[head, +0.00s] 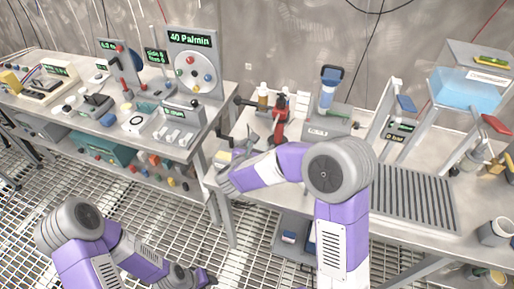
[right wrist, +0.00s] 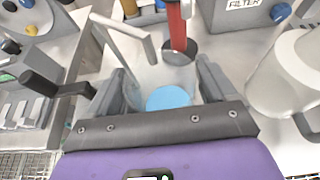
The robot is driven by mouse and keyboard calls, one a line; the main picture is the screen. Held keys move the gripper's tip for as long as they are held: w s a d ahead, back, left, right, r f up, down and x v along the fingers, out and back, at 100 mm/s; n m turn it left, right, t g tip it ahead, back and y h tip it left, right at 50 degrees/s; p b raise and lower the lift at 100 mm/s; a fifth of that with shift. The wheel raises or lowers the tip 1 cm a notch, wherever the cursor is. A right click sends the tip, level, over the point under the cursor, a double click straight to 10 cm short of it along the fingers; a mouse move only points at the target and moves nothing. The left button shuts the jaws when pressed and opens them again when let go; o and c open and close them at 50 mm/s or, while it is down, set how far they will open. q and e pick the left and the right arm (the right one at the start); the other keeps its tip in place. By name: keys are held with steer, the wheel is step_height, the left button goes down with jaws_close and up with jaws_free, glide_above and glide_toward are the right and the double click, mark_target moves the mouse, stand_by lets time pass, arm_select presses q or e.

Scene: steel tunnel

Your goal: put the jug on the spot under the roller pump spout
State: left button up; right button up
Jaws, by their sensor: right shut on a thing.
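My right gripper (right wrist: 165,88) is shut on a clear, see-through vessel (right wrist: 150,75), which looks like the jug. A light blue disc (right wrist: 168,98) shows between the fingers; I cannot tell whether it is liquid inside or a mark below. A grey bent pipe (right wrist: 126,32), which looks like a spout, stands just beyond the left finger. In the head view the right gripper (head: 228,177) is over the bench, and the purple forearm partly covers that area. My left gripper (head: 205,279) is low at the front, away from the bench; its jaws are unclear.
A red-handled tool (right wrist: 177,28) stands beyond the vessel. A pale cylinder with a grey handle (right wrist: 287,78) stands close on the right. A black crank handle (right wrist: 55,85) juts out on the left. The ribbed tray (head: 412,195) and several devices fill the bench.

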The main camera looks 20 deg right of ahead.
steer(key=shift+f, duration=0.2)
steer(key=o, duration=1.3)
steer(key=shift+r, duration=0.2)
steer(key=shift+s+a+r, duration=0.2)
steer(key=shift+s+a, duration=0.05)
steer(key=p+v, duration=0.2)
steer(key=v, duration=0.9)
steer(key=shift+s, duration=0.2)
